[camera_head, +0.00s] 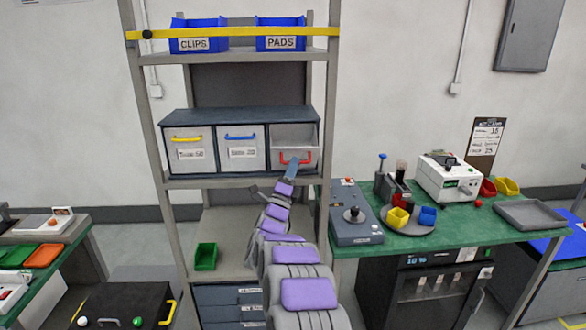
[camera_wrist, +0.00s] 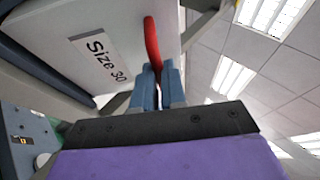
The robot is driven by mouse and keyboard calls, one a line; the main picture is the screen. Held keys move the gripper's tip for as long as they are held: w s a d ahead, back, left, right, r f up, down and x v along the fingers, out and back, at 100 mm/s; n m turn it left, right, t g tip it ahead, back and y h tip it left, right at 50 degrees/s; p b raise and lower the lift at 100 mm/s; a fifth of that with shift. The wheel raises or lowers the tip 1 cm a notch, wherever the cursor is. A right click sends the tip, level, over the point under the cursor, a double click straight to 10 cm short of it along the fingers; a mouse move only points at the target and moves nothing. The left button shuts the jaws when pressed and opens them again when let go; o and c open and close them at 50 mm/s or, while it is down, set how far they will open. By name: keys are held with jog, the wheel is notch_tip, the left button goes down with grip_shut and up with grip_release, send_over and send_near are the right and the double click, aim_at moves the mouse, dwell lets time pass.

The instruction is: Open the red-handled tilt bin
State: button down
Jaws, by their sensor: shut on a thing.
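The red-handled tilt bin (camera_head: 294,141) is the rightmost of three light grey bins in a dark cabinet on the rack's middle shelf. Its front is tilted outward, and its inside shows at the top. Its red handle (camera_head: 296,158) also shows in the wrist view (camera_wrist: 152,45), beside the "Size 30" label (camera_wrist: 99,57). My gripper (camera_wrist: 158,72) is shut on the red handle, its blue fingers on either side of the handle's end. In the head view my arm reaches up to the bin from below and hides part of the bin's lower front.
The yellow-handled bin (camera_head: 190,149) and blue-handled bin (camera_head: 241,148) beside it are closed. Blue boxes marked CLIPS (camera_head: 197,36) and PADS (camera_head: 281,36) stand above, behind a yellow bar (camera_head: 232,33). A green bin (camera_head: 206,256) sits below. A green bench (camera_head: 462,234) with equipment stands right.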

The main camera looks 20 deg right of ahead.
jog(key=c, duration=1.2)
grip_release()
jog(key=shift+w+f, duration=0.25)
jog(key=shift+r, duration=0.1)
jog(key=shift+s, duration=0.1)
jog(key=b+v, duration=0.7)
jog(key=v, duration=1)
jog(key=shift+a, duration=0.2)
